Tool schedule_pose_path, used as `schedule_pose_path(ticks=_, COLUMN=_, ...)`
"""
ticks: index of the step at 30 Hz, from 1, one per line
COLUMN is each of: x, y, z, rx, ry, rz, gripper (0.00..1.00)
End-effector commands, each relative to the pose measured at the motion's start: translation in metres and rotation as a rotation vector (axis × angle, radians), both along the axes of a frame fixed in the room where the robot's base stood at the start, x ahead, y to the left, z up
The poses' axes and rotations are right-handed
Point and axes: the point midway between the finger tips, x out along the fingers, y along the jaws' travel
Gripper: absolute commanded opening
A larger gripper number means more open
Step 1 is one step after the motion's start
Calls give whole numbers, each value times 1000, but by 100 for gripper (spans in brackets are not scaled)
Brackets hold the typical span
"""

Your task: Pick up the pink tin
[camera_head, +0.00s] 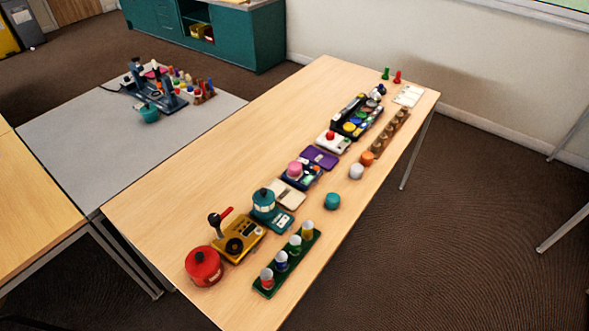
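A small round pink thing (295,168), which looks like the pink tin, sits on or against a dark blue device (301,180) near the middle of the long wooden table. Its top and side show; its lower part merges with the device, so I cannot tell how it rests. A flat pink patch (155,72) also shows among dark equipment on the grey table, too small to make out. My gripper is not in view.
The wooden table (180,190) holds a red pot (204,266), a yellow device (240,238), a teal lantern-like thing (264,203), a green rack (287,262), a teal knob (332,201) and a purple plate (319,157). Its left side is clear.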

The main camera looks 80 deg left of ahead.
Motion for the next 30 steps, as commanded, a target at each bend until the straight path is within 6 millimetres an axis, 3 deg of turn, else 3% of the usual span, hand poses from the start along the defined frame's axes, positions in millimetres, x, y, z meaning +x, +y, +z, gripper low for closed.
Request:
schedule_pose_path(ticks=5, x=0, y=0, z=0, rx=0, ry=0, rz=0, gripper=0)
schedule_pose_path(ticks=27, x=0, y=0, z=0, rx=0, ry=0, rz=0, gripper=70)
schedule_pose_path(ticks=30, x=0, y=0, z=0, rx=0, ry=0, rz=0, gripper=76)
